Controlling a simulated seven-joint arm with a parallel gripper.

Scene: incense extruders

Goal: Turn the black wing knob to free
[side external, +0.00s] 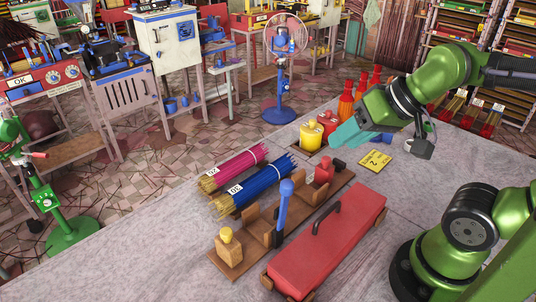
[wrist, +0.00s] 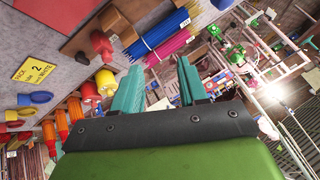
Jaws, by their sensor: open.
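A small black piece, which looks like the wing knob (side external: 338,163), sits at the far end of a wooden fixture, beside a red part (side external: 322,173). In the wrist view the black knob (wrist: 82,57) shows at upper left, next to the red part (wrist: 102,44). Its wing angle is too small to tell. My gripper (side external: 352,134) hangs above the table beyond that end of the fixture, apart from the knob. In the wrist view my gripper's two teal fingers (wrist: 158,82) are spread with nothing between them.
The wooden fixture (side external: 226,252) carries an upright blue-topped lever (side external: 285,208). A red lid-like box (side external: 345,235) with a black handle lies beside it. Magenta (side external: 233,168) and blue (side external: 255,187) stick bundles lie left. A yellow pot (side external: 308,134) and yellow card (side external: 374,160) are near my gripper.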

